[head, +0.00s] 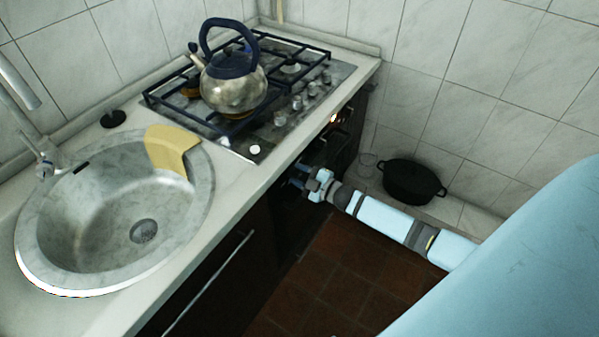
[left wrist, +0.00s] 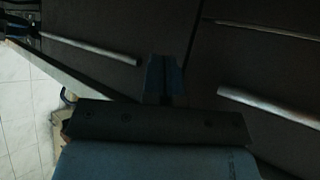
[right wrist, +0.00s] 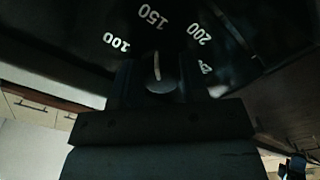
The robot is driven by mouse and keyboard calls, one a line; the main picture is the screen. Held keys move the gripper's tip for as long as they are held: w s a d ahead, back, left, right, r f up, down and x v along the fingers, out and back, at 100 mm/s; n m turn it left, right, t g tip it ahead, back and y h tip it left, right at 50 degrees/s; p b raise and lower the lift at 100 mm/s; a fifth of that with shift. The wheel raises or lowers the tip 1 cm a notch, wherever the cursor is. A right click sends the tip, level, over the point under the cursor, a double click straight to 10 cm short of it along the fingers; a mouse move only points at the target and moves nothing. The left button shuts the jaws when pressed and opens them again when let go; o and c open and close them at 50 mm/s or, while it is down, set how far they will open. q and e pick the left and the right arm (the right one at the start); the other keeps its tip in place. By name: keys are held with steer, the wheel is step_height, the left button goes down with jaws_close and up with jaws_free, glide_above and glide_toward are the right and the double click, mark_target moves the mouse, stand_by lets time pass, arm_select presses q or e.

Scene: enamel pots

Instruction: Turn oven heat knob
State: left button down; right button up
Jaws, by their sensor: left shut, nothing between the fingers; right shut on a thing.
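The oven heat knob (right wrist: 160,84) is dark and round with a white pointer line. In the right wrist view its line points up, roughly toward the 150 mark on the dark panel (right wrist: 158,40); the marks 100 and 200 lie to either side. My right gripper (right wrist: 160,92) is shut on the knob, a finger at each side. In the head view my right gripper (head: 298,183) is at the oven front, below the counter edge, and the knob is hidden there. My left gripper (left wrist: 164,72) shows in the left wrist view, shut and empty, in front of dark cabinet fronts.
A kettle (head: 234,88) stands on the gas hob (head: 258,150), above the oven. A sink (head: 62,245) with a yellow cloth-like piece (head: 168,148) is at the left. A black pot (head: 412,182) stands on a low ledge by the wall. The tiled floor (head: 335,270) is clear.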

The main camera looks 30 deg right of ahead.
steer(key=shift+m, duration=0.4)
steer(key=o, duration=0.8)
steer(key=shift+o, duration=0.2)
steer(key=v, duration=1.3)
steer(key=shift+s, duration=0.35)
steer(key=shift+d, duration=0.1)
